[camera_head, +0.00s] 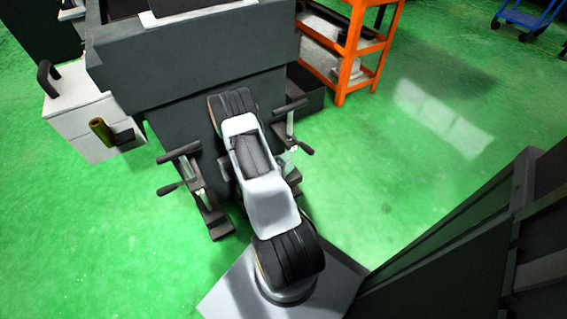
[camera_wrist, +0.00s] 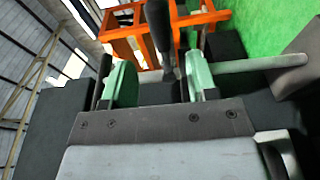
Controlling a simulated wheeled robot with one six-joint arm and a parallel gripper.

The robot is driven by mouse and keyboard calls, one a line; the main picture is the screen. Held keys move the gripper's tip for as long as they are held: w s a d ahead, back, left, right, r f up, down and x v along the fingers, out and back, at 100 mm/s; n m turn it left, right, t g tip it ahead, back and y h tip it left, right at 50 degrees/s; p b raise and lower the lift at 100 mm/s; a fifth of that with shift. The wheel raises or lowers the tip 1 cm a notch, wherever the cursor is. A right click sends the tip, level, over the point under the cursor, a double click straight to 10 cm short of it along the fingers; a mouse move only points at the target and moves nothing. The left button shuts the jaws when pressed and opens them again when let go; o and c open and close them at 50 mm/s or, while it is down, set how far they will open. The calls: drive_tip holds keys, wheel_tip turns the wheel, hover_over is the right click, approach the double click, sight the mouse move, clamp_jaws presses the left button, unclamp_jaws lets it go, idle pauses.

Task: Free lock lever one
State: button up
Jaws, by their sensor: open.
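Two dark lever assemblies stand on the floor at the front of the grey machine. The left lever assembly (camera_head: 180,153) and the right lever assembly (camera_head: 290,107) each have a dark handle on a post; which is lever one cannot be told. My gripper (camera_head: 288,160) is beside the right assembly, mostly hidden by my arm. In the wrist view my gripper (camera_wrist: 160,70) is open, with two green fingers apart. A dark lever handle (camera_wrist: 160,28) shows beyond and between the fingers; contact cannot be told. A pale rod (camera_wrist: 260,62) runs right from the right finger to a dark block.
The grey machine (camera_head: 200,55) stands behind the levers. An orange shelf rack (camera_head: 352,50) is at its right. A white cabinet (camera_head: 78,110) with a dark handle is at the left. A blue cart (camera_head: 525,18) is far right. Green floor is clear on the right.

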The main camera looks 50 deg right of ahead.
drive_tip(key=shift+w+a, duration=0.2)
drive_tip(key=shift+a, duration=1)
